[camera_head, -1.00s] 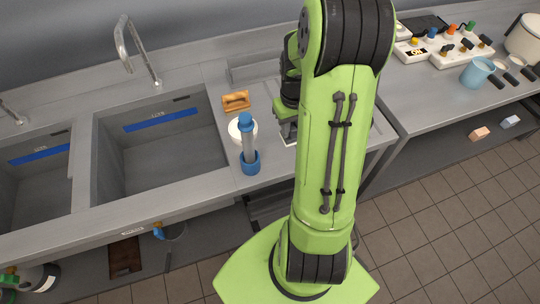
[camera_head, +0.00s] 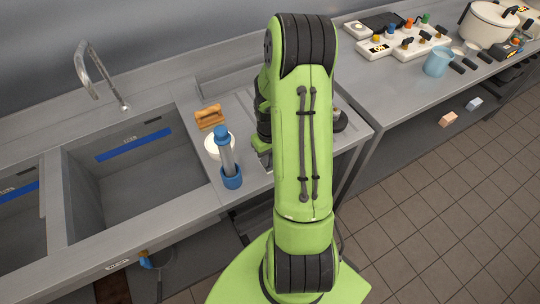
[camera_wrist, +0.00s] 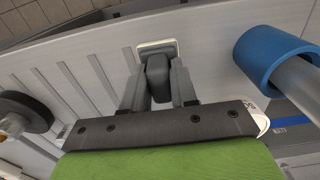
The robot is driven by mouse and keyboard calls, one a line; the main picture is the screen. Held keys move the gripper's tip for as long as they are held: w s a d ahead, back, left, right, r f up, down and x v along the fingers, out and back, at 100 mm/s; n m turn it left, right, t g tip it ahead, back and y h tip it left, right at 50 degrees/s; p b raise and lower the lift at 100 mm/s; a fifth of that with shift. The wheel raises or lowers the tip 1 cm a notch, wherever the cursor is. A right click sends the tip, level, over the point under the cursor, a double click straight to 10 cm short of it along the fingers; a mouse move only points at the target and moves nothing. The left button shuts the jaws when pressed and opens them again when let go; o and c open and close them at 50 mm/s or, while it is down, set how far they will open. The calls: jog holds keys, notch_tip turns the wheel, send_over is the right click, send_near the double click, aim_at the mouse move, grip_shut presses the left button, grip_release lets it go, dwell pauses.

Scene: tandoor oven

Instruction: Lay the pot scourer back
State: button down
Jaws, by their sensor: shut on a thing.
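A dark grey block-like thing, which I take for the pot scourer's grip (camera_wrist: 157,75), is between the fingers of my gripper (camera_wrist: 158,88) in the wrist view. My gripper is shut on it. A pale-rimmed rectangular piece (camera_wrist: 160,46) shows right behind the grip; I cannot tell whether it is the scourer's pad or a holder. Ribbed metal drainboard (camera_wrist: 75,75) lies around it; I cannot tell whether they touch. In the head view my arm hides the scourer and most of my gripper (camera_head: 264,155).
A blue-ended cylinder in a blue cup (camera_head: 231,178) stands close left of my gripper, beside a white bowl (camera_head: 213,146). A wooden-handled brush (camera_head: 209,115) lies behind. A round dark object (camera_head: 340,118) is at right. The sink (camera_head: 130,180) opens to the left.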

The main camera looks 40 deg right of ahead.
jog(key=c, duration=0.9)
grip_release()
jog(key=shift+f, duration=0.1)
notch_tip(320, 180, up, 13)
jog(key=p, duration=0.2)
jog(key=s+a+r+n+t+h, duration=0.1)
jog(key=s+a+r+t, duration=0.1)
jog(key=a+r, duration=0.85)
jog(key=s+a+r+t, duration=0.1)
jog(key=s+a, duration=0.2)
jog(key=s+a+r+n+t, duration=0.1)
jog(key=s+a+r, duration=0.1)
jog(key=s+a, duration=0.1)
jog(key=s+a+r+n+t+y, duration=0.1)
jog(key=s+a, duration=0.2)
jog(key=shift+a+r+t, duration=0.2)
jog(key=shift+a+t, duration=0.05)
jog(key=shift+t, duration=0.05)
